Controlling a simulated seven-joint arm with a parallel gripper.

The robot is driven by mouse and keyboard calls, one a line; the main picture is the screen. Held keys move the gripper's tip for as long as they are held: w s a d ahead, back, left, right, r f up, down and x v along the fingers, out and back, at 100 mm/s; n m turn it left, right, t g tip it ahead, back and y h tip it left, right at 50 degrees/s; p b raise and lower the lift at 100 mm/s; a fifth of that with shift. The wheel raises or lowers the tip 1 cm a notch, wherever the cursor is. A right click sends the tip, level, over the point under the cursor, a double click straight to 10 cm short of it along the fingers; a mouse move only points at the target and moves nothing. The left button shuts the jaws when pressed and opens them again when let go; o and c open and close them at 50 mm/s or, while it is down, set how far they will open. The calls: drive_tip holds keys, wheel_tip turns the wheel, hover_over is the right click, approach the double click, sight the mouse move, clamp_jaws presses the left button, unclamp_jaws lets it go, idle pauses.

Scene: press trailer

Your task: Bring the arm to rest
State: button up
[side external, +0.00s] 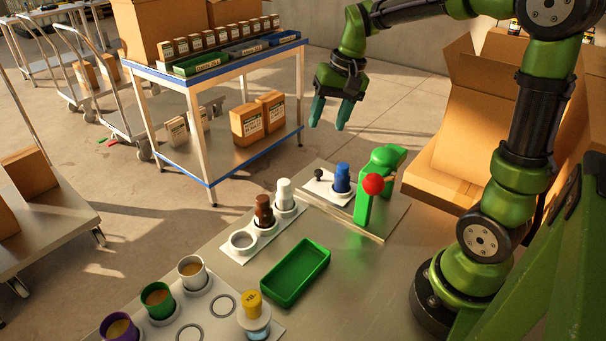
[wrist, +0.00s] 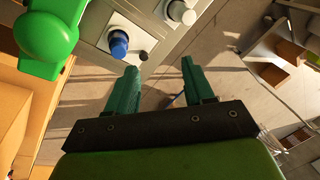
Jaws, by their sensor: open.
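My gripper (side external: 332,112) is open and empty, raised in the air beyond the back edge of the work table. Its two teal fingers point down in the side view. In the wrist view my gripper (wrist: 160,88) shows its fingers spread apart with nothing between them. The green press (side external: 380,185) with a red ball knob stands on a metal plate on the table. A blue piece (side external: 342,178) sits at the press on a white base; it also shows in the wrist view (wrist: 118,43). My gripper is clear of both.
A white holder (side external: 243,242) carries a brown and a white piece beside an empty ring. A green tray (side external: 295,272) lies empty. Several cups (side external: 190,272) and a yellow-topped piece (side external: 252,302) stand in front. A shelf cart (side external: 215,75) stands behind; open cardboard boxes (side external: 450,150) are at right.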

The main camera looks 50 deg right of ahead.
drive_tip(key=s+a+r+n+t, duration=0.2)
drive_tip(key=s+a+n+t, duration=0.2)
drive_tip(key=s+a, duration=0.7)
drive_tip(key=shift+s+a+y, duration=0.2)
drive_tip(key=shift+s+y, duration=0.2)
drive_tip(key=shift+s, duration=0.25)
